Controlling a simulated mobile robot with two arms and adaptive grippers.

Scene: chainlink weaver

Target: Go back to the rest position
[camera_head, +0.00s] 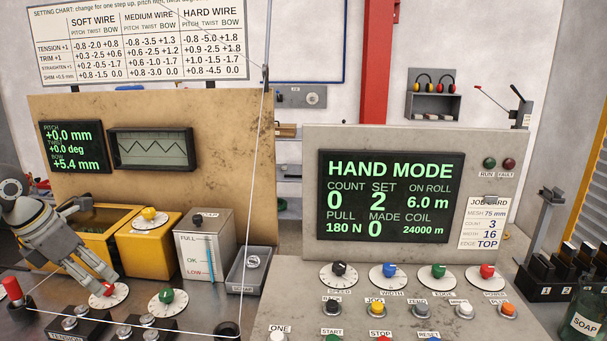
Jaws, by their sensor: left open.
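My left gripper (106,283) reaches in from the left, pointing down over a white dial with a red knob (109,290). Its fingers are open beside the knob; I cannot tell whether they touch it. The fingers partly cover the dial. My right gripper is not in view. The left readout (72,147) shows pitch +0.0 mm, twist +0.0 deg and bow +5.4 mm. The control panel screen (390,196) reads HAND MODE, count 0, set 2, made 0.
A dial with a green knob (167,296) and a yellow box (149,245) stand near my left gripper. A grey level gauge box (204,245) is further right. A thin wire (259,150) runs down across the bench. A soap bottle (584,315) stands at the far right.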

